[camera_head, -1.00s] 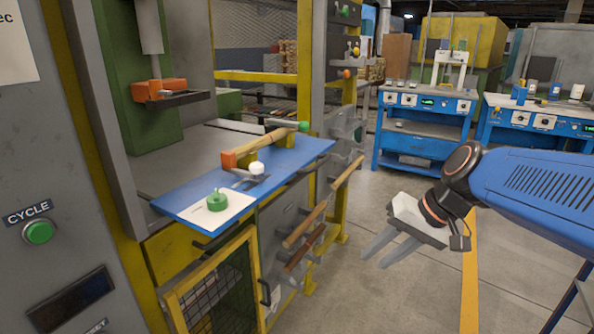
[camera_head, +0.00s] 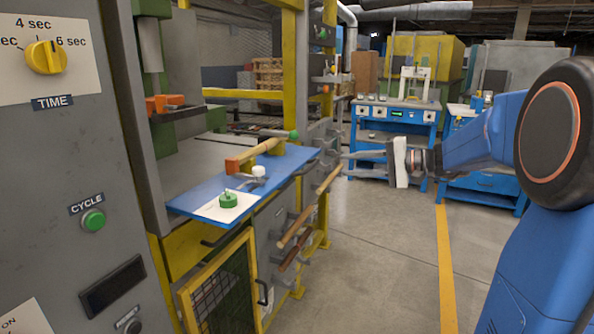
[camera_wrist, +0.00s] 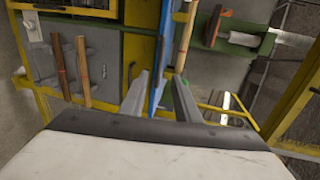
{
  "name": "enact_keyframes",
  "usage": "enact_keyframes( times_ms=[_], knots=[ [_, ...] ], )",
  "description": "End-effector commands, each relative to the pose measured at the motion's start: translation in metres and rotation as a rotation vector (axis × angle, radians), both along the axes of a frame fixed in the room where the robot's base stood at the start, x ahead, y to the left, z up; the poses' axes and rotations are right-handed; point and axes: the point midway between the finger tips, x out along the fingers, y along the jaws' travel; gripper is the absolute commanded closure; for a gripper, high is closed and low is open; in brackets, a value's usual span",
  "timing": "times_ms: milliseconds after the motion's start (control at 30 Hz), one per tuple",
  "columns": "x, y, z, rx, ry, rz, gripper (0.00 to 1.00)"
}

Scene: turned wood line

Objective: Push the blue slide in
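The blue slide (camera_head: 285,172) is a flat blue plate sticking out of the front of the machine. It carries a turned wooden piece (camera_head: 265,147) held between an orange block and a green-tipped end, a white-knobbed clamp (camera_head: 258,171), and a white plate with a green knob (camera_head: 228,200). My gripper (camera_head: 346,164) is open and empty. It is to the right of the slide's far end, fingers pointing left, apart from it in the head view. In the wrist view the slide (camera_wrist: 156,88) shows edge-on as a narrow blue strip between my open fingers (camera_wrist: 160,80).
Wooden-handled tools (camera_head: 295,228) hang on the machine's front below the slide. A yellow mesh door (camera_head: 222,285) is under it. A green cycle button (camera_head: 93,220) and yellow time dial (camera_head: 46,57) are at left. Blue workbenches (camera_head: 392,115) stand behind; the floor at right is clear.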

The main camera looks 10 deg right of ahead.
Motion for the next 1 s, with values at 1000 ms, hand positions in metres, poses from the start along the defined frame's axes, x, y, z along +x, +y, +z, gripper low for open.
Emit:
enact_keyframes(
  times_ms=[1000],
  knots=[
    [0.085, 0.121, -0.031, -0.002, 0.002, 0.004, 0.71]
  ],
)
